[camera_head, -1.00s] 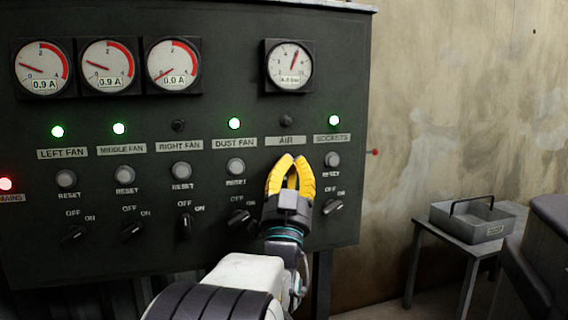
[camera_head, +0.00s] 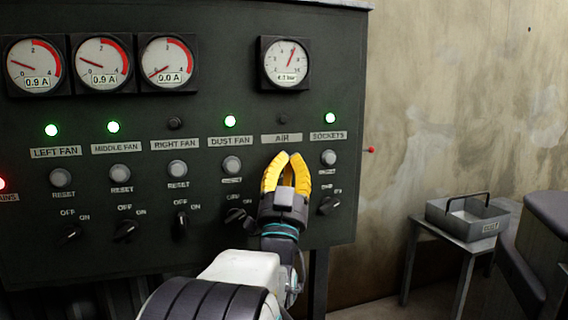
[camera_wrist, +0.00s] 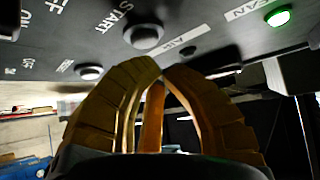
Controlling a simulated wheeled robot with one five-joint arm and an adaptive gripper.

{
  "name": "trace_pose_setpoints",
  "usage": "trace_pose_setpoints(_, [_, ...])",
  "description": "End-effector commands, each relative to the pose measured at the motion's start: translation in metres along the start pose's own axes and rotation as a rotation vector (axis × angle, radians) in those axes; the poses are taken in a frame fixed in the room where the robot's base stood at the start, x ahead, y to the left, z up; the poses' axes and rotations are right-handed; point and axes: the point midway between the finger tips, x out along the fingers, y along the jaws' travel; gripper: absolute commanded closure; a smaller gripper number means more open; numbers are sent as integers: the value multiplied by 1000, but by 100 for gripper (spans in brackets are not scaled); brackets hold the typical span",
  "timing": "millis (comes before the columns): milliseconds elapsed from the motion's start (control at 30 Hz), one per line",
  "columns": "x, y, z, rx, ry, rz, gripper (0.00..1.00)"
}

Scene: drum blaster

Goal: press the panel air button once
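The dark control panel (camera_head: 100,215) fills the left and middle of the head view. Its AIR label (camera_head: 282,138) sits under an unlit lamp (camera_head: 283,118). My gripper (camera_head: 288,157) is in front of the panel just below that label, its yellow fingertips together and nothing seen between them. The fingers hide the air button in the head view. In the wrist view, a round button (camera_wrist: 143,36) by the word START and the AIR label (camera_wrist: 185,38) shows just past my gripper's fingertips (camera_wrist: 160,68). I cannot tell whether they touch it.
The sockets reset button (camera_head: 328,158) and its switch (camera_head: 329,205) are close to the right of my gripper. The dust fan button (camera_head: 232,165) and switch (camera_head: 238,216) are to the left. A pressure gauge (camera_head: 286,64) is above. A metal tray (camera_head: 468,219) stands on a small table at right.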

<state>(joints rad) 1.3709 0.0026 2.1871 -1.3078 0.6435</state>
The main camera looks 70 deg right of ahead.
Motion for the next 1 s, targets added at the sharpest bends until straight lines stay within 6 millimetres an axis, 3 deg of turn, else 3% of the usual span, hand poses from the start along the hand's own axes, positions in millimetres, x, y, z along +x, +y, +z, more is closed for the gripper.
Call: trace_pose_setpoints(1000, [6,0,6,0,-3,-4,100])
